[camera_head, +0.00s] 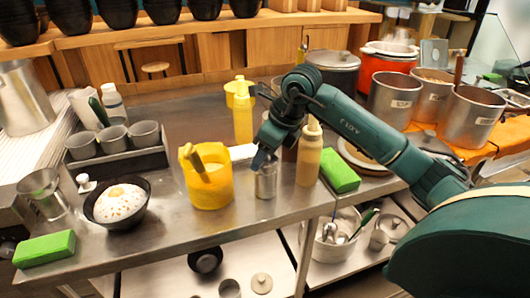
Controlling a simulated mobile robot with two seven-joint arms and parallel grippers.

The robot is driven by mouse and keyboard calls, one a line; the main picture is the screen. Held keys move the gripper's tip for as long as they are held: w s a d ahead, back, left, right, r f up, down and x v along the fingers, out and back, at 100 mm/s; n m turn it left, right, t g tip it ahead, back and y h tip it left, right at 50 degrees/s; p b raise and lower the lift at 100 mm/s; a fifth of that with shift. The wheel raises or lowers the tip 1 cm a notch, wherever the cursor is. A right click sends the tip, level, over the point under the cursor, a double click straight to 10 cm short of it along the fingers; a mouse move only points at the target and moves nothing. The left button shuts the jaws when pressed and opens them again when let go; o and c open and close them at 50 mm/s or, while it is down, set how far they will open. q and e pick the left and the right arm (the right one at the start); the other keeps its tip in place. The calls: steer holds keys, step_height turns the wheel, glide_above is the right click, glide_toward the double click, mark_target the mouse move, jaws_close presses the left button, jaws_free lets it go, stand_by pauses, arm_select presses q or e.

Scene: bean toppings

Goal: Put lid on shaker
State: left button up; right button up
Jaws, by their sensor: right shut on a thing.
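The shaker (266,182) is a small silver metal cylinder standing upright on the steel counter, right of the yellow tub. My right gripper (264,161) comes down from the upper right and is right at the shaker's top. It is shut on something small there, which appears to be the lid. The fingers cover the lid, so I cannot tell whether it is seated on the rim or just above it. My left gripper is not in view.
A yellow tub (208,188) stands close left of the shaker, and a tan squeeze bottle (309,155) close right. A yellow bottle (243,115) is behind. A green block (339,170), a black bowl (133,219) with food and steel cups (114,138) are also on the counter.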

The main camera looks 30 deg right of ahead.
steer(key=shift+f, duration=0.25)
steer(key=o, duration=1.2)
steer(key=shift+o, duration=0.2)
steer(key=shift+r, duration=0.15)
steer(key=shift+r+p, duration=2.2)
steer(key=shift+r, duration=0.95)
steer(key=shift+c, duration=0.4)
jaws_close()
